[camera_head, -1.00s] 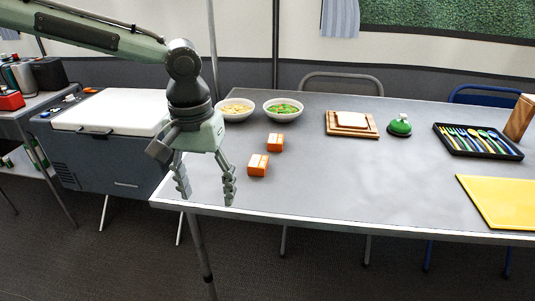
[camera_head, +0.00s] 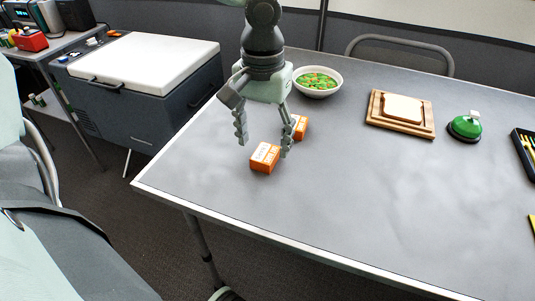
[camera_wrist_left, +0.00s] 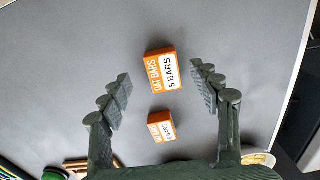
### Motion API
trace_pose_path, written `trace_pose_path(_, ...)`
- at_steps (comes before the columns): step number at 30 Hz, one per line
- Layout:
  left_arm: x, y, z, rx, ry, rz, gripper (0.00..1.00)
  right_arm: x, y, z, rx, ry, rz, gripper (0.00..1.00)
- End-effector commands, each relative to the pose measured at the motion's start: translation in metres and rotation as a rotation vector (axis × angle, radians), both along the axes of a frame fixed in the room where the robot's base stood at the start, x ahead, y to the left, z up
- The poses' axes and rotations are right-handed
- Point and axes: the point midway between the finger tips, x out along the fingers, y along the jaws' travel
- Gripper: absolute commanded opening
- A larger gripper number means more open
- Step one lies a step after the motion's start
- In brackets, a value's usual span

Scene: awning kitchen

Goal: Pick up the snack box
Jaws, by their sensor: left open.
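Two orange snack boxes with white labels stand on the grey table. The nearer snack box (camera_head: 264,157) shows in the left wrist view (camera_wrist_left: 163,70) with "OAT BARS" and "5 BARS" printed on it. The other snack box (camera_head: 300,126) is behind it, partly hidden by a finger; it also shows in the left wrist view (camera_wrist_left: 161,127). My left gripper (camera_head: 264,146) is open and empty, pointing down above the boxes. In the left wrist view both boxes appear between its spread fingers (camera_wrist_left: 160,85). My right gripper is not in view.
The grey table (camera_head: 340,195) has free room at its front and middle. A bowl with green and orange food (camera_head: 316,82), a wooden board with bread (camera_head: 400,112) and a green bell-like object (camera_head: 465,126) stand farther back. A white-lidded cooler (camera_head: 145,62) is at left.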

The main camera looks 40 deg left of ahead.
Motion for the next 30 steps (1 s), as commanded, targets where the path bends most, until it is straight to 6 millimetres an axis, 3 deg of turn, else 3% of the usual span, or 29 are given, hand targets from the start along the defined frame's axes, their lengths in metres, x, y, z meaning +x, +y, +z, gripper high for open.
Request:
trace_pose_path(8, -0.002, 0.003, -0.04, 0.0, 0.003, 0.0, 0.63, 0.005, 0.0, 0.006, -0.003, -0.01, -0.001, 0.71)
trace_pose_path(17, -0.002, 0.003, -0.045, 0.001, -0.001, 0.001, 0.63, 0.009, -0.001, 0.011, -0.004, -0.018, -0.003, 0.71)
trace_pose_path(30, -0.002, 0.003, -0.044, 0.001, -0.001, 0.001, 0.09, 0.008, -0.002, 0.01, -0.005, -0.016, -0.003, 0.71)
